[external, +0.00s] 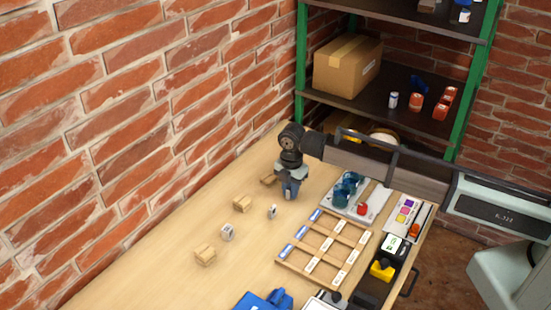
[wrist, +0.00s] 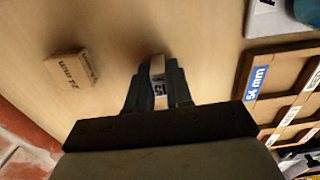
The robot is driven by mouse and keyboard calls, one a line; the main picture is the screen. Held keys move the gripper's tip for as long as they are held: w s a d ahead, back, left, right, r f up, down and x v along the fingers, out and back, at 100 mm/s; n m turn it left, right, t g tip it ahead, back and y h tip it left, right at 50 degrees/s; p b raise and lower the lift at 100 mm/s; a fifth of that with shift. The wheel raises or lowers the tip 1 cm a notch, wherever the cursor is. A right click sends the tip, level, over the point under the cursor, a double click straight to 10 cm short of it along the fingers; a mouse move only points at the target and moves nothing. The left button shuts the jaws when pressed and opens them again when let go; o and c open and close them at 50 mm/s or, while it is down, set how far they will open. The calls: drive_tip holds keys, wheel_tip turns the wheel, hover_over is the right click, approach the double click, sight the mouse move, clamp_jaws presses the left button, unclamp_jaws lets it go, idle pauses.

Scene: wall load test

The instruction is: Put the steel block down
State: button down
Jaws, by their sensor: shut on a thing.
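My gripper (external: 291,194) is low over the wooden table near the brick wall. In the wrist view my gripper (wrist: 158,82) is shut on a small pale steel block (wrist: 158,67). The block carries a white label that reads "15", the rest being covered by the fingers. In the external view the held block is hard to make out between the fingers. I cannot tell whether it touches the table.
Wooden blocks (external: 242,204) and small grey labelled blocks (external: 227,232) stand left of my gripper. One wooden block (wrist: 72,68) reads "24 mm". A divided wooden tray (external: 279,262) with labels lies to the right. Bare table surrounds the blocks.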

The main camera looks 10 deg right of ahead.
drive_tip(key=shift+f, duration=0.1)
drive_tip(key=c, duration=1)
unclamp_jaws()
wheel_tip(320, 180, up, 12)
drive_tip(key=shift+r, duration=0.15)
